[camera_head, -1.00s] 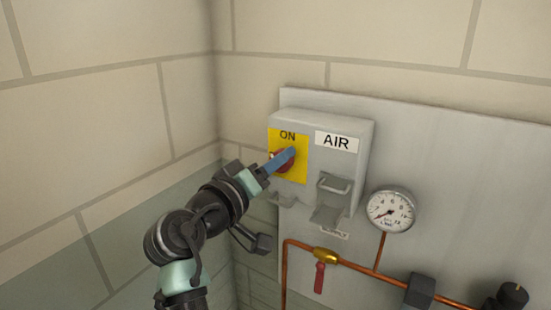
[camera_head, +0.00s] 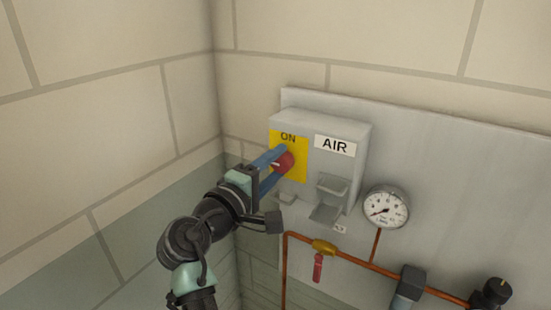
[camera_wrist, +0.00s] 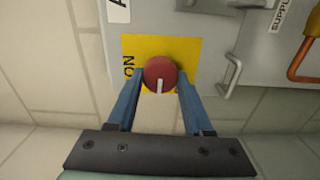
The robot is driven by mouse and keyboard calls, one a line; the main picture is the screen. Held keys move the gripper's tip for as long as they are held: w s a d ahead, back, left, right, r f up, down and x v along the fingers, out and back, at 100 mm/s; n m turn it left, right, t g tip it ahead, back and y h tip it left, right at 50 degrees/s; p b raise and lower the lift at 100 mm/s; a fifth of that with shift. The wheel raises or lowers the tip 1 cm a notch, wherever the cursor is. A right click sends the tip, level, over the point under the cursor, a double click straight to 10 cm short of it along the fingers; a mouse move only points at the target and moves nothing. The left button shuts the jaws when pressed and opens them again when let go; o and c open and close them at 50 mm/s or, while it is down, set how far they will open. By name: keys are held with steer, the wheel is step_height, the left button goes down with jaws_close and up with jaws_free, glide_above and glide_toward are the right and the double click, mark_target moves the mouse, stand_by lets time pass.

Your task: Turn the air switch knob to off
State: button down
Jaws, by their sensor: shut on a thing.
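The red air switch knob (camera_head: 284,161) sits on a yellow plate (camera_head: 298,172) marked ON at its top, on the front of a grey box (camera_head: 345,165) labelled AIR. My gripper (camera_head: 281,164) reaches it from the left, one blue finger above and one below the knob. In the wrist view the knob (camera_wrist: 160,73) lies between the two blue fingertips, which are shut on its sides. Its white mark points down in that view, and to the left in the head view. Any OFF lettering is hidden or cannot be made out.
Metal brackets (camera_head: 330,198) stick out below the AIR label. A pressure gauge (camera_head: 386,207), copper pipe (camera_head: 354,261) and a red-handled valve (camera_head: 318,266) are to the lower right. A brick wall (camera_head: 110,130) closes the left side.

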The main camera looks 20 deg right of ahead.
steer(key=shift+n, duration=0.3)
stand_by(0.4)
steer(key=shift+c, duration=1.5)
jaws_free()
steer(key=shift+a, duration=0.1)
steer(key=b+v, duration=0.5)
steer(key=v, duration=0.8)
